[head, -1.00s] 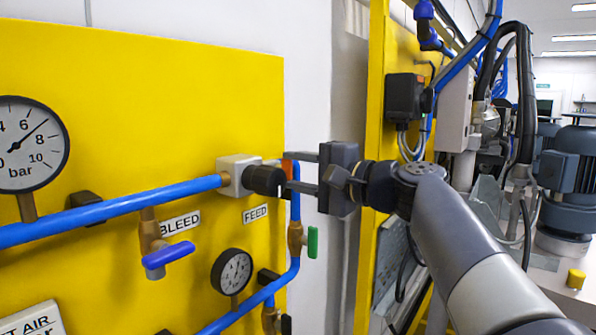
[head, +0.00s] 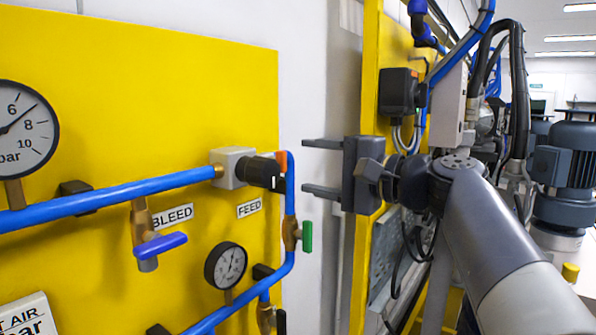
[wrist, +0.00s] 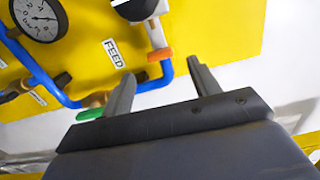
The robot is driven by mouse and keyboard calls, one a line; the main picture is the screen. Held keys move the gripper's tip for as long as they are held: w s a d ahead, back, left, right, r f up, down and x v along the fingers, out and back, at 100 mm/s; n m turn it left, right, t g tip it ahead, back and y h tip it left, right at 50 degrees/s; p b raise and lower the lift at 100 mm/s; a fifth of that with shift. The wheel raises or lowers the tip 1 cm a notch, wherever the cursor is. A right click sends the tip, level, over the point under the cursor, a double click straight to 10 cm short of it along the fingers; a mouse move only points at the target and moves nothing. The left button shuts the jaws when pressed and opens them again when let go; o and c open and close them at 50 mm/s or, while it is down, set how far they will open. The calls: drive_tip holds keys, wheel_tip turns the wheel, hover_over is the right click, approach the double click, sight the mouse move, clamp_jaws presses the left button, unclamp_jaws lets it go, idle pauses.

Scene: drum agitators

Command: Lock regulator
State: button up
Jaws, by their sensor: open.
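The regulator is a pale grey block (head: 232,168) with a black round knob (head: 264,173) on the blue pipe, above the FEED label (head: 249,208). In the wrist view a black part, probably the knob (wrist: 136,9), is cut off by the top edge. An orange piece (head: 281,161) shows just behind the knob; it is also in the wrist view (wrist: 160,54). My gripper (head: 306,166) is open and empty, to the right of the knob and apart from it. Its two fingers point toward the panel in the wrist view (wrist: 160,78). Whether the knob is locked cannot be told.
A green-handled valve (head: 306,236) sits below the regulator, and a blue-handled one (head: 160,245) by BLEED. Gauges (head: 226,266) and blue pipes (head: 110,195) are on the yellow panel (head: 150,90). A second yellow frame with a black box (head: 399,92) stands behind my gripper.

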drive_tip(key=shift+b+v, duration=0.5)
drive_tip(key=shift+v, duration=2.35)
